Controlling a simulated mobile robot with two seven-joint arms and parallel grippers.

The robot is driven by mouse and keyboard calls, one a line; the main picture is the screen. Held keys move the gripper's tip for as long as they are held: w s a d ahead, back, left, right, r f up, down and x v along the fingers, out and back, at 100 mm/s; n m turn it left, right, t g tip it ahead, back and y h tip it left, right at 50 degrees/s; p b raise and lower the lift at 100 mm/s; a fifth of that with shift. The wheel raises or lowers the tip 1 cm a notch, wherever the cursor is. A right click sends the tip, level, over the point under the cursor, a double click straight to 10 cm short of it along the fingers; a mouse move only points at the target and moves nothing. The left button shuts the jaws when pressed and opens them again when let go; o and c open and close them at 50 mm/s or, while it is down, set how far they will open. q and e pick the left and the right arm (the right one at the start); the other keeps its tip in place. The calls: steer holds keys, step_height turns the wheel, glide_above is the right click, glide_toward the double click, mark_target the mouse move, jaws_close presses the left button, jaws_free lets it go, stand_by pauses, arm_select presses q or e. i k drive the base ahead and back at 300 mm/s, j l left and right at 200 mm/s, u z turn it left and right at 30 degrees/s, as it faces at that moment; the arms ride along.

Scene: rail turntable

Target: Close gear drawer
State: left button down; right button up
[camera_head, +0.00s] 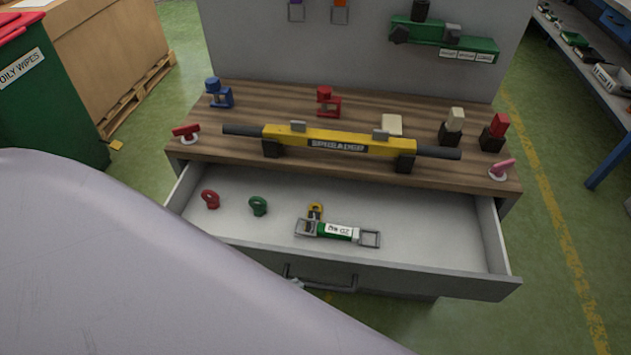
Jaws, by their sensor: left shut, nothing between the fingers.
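The gear drawer (430,255) is pulled out from under the wooden-topped workbench (240,122), its inside showing. Its dark bar handle (335,287) is on the front face. Inside lie a red eye bolt (210,200), a green eye bolt (258,206), a yellow shackle-like piece (315,211) and a green turnbuckle-like piece (338,232) with a white label. Of my left gripper, only a small tip (297,284) shows at the handle's left end; it is shut and empty. Whether it touches the handle I cannot tell. My left arm hides the drawer front's left part. My right gripper is out of view.
A yellow beam (340,142) with dark ends lies on the benchtop among red, blue and pale fittings. A green bin (45,100) and a pallet box (110,45) stand left. A shelf (590,70) stands right. Floor right of the drawer is clear.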

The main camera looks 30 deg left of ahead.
mark_target(432, 242)
steer(key=u, duration=0.7)
steer(key=k+j, duration=0.3)
steer(key=k, duration=0.25)
